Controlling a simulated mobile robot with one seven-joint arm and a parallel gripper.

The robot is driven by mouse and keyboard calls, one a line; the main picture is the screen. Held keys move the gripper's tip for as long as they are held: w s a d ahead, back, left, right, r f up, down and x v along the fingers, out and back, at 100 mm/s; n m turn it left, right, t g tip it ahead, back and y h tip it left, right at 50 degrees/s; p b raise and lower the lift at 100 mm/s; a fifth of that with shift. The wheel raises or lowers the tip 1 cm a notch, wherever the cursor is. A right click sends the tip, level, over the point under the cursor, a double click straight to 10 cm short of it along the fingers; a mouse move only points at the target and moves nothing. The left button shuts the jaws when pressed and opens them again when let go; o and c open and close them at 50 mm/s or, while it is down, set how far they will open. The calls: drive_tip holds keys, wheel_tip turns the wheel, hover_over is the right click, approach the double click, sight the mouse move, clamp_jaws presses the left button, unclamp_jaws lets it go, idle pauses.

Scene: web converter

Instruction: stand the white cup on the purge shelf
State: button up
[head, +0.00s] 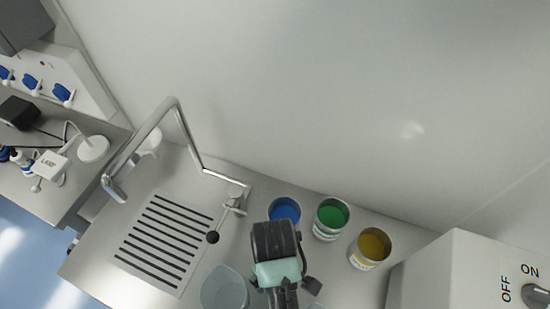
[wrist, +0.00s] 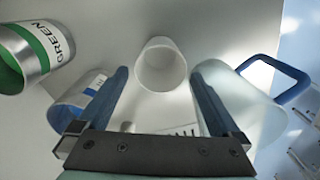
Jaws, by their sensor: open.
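The white cup (wrist: 162,65) shows in the wrist view, ahead of and between the fingers of my gripper (wrist: 160,85). I look partly into its round mouth. The fingers are apart with nothing gripped between them. In the head view my gripper (head: 283,290) is at the bottom middle, seen from above, and its fingertips are hard to make out. I cannot pick out the white cup for certain there; the arm may hide it. No surface is clearly marked as the purge shelf. Dark lettering (wrist: 185,129) shows between the fingers, partly cut off.
A frosted jug (head: 225,288) stands left of my gripper; its blue handle (wrist: 285,78) shows in the wrist view. Blue (head: 284,210), green (head: 332,218) and yellow (head: 370,249) cans stand behind and right. A slotted drain (head: 165,242) and bent tap (head: 178,110) are left. A switch box (head: 455,270) is right.

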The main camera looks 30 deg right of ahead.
drive_tip(key=shift+s+f+p, duration=0.15)
drive_tip(key=shift+f+p, duration=0.55)
drive_tip(key=shift+f, duration=2.35)
drive_tip(key=shift+r, duration=0.1)
drive_tip(key=c, duration=1.3)
